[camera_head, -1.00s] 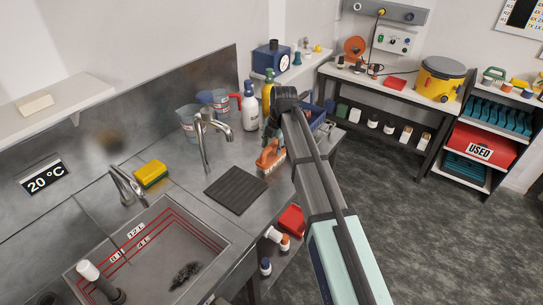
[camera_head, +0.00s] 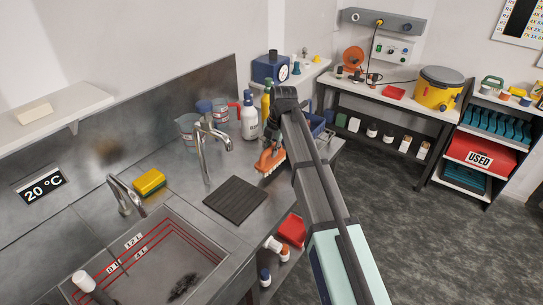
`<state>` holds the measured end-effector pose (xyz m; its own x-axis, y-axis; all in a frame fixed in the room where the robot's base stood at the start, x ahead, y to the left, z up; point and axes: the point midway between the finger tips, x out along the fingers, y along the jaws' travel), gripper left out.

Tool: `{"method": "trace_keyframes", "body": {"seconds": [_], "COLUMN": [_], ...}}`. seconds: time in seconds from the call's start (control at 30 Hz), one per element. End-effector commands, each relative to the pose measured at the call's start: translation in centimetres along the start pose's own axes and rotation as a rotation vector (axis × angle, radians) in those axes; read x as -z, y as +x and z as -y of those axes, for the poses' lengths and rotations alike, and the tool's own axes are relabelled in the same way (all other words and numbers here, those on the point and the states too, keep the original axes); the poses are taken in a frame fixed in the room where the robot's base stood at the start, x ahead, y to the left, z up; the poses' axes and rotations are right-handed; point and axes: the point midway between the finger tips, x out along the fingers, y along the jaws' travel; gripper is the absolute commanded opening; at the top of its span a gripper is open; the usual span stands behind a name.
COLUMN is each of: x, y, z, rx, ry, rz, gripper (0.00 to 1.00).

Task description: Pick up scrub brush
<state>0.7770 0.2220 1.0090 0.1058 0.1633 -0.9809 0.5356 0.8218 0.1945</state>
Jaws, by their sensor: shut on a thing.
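The scrub brush (camera_head: 269,161) has an orange-brown handle and pale bristles. It is at the back part of the steel counter, just beyond the dark ribbed mat. My gripper (camera_head: 271,143) is over the brush and shut on it, partly hidden behind my arm. The brush is tilted a little, bristles down; I cannot tell for sure whether they touch the counter.
A tall tap (camera_head: 203,148) stands left of the brush. A white bottle (camera_head: 250,117), a yellow-green bottle (camera_head: 266,102) and measuring jugs (camera_head: 188,126) stand behind. A yellow sponge (camera_head: 149,182) lies near the sink (camera_head: 150,262). The ribbed mat (camera_head: 235,199) is bare.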

Motion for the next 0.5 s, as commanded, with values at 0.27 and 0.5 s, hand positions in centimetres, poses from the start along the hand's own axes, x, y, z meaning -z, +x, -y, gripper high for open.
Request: {"method": "trace_keyframes", "body": {"seconds": [0.27, 0.5], "x": [-0.2, -0.2], "y": [-6.5, -12.2], "z": [-1.5, -2.6], "rx": [-0.004, -0.003], "ry": [-0.001, -0.001], "rz": [0.003, 0.002], "gripper": [0.00, 0.00]}}
